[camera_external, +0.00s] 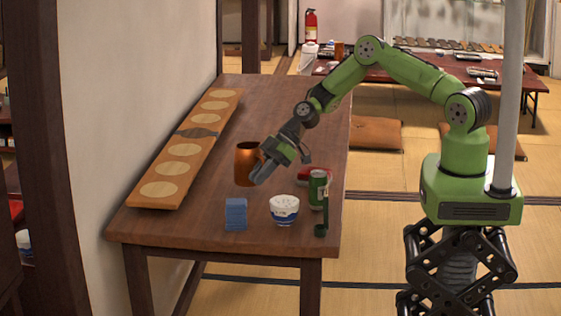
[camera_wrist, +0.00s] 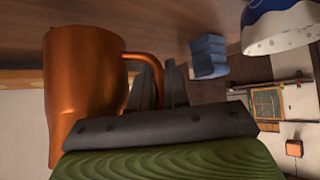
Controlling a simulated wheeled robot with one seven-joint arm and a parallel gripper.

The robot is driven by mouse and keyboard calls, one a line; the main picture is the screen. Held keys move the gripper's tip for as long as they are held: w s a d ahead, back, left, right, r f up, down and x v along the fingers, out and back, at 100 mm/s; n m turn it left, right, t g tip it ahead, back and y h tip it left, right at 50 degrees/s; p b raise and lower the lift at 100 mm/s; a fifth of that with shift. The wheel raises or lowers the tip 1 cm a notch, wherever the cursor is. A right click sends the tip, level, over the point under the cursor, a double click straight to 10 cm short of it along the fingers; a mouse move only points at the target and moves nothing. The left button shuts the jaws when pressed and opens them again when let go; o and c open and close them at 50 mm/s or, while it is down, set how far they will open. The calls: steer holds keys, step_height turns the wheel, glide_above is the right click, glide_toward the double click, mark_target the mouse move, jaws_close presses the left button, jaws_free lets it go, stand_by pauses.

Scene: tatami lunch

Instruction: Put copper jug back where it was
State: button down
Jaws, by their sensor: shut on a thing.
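The copper jug (camera_external: 244,165) is upright at the middle of the brown table (camera_external: 285,100), toward its left side. In the wrist view the copper jug (camera_wrist: 82,88) fills the left, with its handle at the fingers. My gripper (camera_external: 260,174) is at the jug's right side in the external view. In the wrist view my gripper (camera_wrist: 160,85) is shut on the jug's handle. I cannot tell whether the jug's base touches the table; the fingers hide part of it.
A long wooden board with pale discs (camera_external: 183,150) lies along the wall side. Near the front are a blue block (camera_external: 236,214), a blue-and-white bowl (camera_external: 284,210), a green can (camera_external: 317,190), a dark green item (camera_external: 322,229) and a red item (camera_external: 308,175). The far tabletop is clear.

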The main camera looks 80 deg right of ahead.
steer(key=shift+f, duration=1.7)
steer(key=shift+f+b, duration=0.2)
steer(key=shift+b, duration=0.2)
steer(key=c, duration=1.1)
jaws_free()
steer(key=shift+r, duration=0.1)
